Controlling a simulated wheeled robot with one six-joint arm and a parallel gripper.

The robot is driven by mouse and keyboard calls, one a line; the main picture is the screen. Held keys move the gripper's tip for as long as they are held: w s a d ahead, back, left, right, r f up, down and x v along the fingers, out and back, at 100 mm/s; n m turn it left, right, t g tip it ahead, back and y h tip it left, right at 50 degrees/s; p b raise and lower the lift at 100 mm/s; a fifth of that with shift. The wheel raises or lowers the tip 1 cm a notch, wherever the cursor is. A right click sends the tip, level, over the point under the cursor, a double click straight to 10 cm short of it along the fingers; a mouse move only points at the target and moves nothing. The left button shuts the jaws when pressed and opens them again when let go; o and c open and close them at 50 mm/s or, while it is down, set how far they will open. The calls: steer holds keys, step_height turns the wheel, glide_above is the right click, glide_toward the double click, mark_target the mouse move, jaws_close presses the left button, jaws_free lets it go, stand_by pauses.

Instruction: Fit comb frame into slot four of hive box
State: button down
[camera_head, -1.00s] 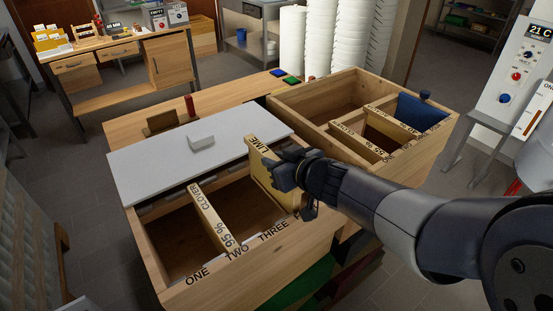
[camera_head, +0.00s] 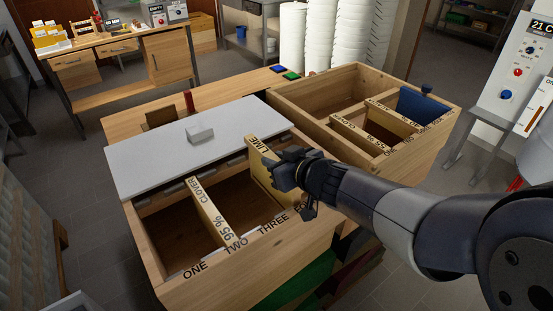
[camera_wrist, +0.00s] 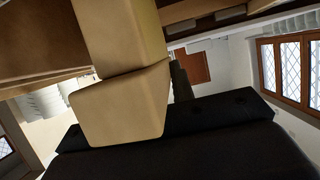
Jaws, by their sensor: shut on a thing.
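The comb frame marked LIME (camera_head: 262,150) is upright in my gripper (camera_head: 279,176), which is shut on its near end. It hangs at the right side of the open hive box (camera_head: 215,280), partly below the rim, right of the label THREE. A CLOVER frame (camera_head: 208,205) stands at label TWO. The wrist view shows a pale wooden piece (camera_wrist: 120,105), apparently the held frame's end, against my dark gripper.
A grey lid (camera_head: 160,160) with a pale block (camera_head: 200,132) covers the back of the hive box. To the right stands a second open wooden box (camera_head: 400,152) with frames and a blue item (camera_head: 424,106). Space between ONE and TWO is empty.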

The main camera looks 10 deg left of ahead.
mark_target(304, 203)
steer(key=shift+f+b, duration=1.95)
steer(key=shift+f, duration=0.55)
steer(key=c, duration=1.1)
jaws_free()
steer(key=shift+f, duration=0.15)
steer(key=shift+s+d, duration=0.1)
steer(key=shift+s+d+r, duration=0.15)
steer(key=shift+d+r, duration=0.05)
steer(key=shift+r, duration=0.1)
steer(key=p+v, duration=0.3)
steer(key=v, duration=0.5)
steer(key=shift+s+d+r, duration=0.2)
steer(key=shift+d+r, duration=0.05)
steer(key=shift+s+d+r+p, duration=0.1)
steer(key=shift+s+d+p, duration=0.3)
steer(key=shift+s+d, duration=0.05)
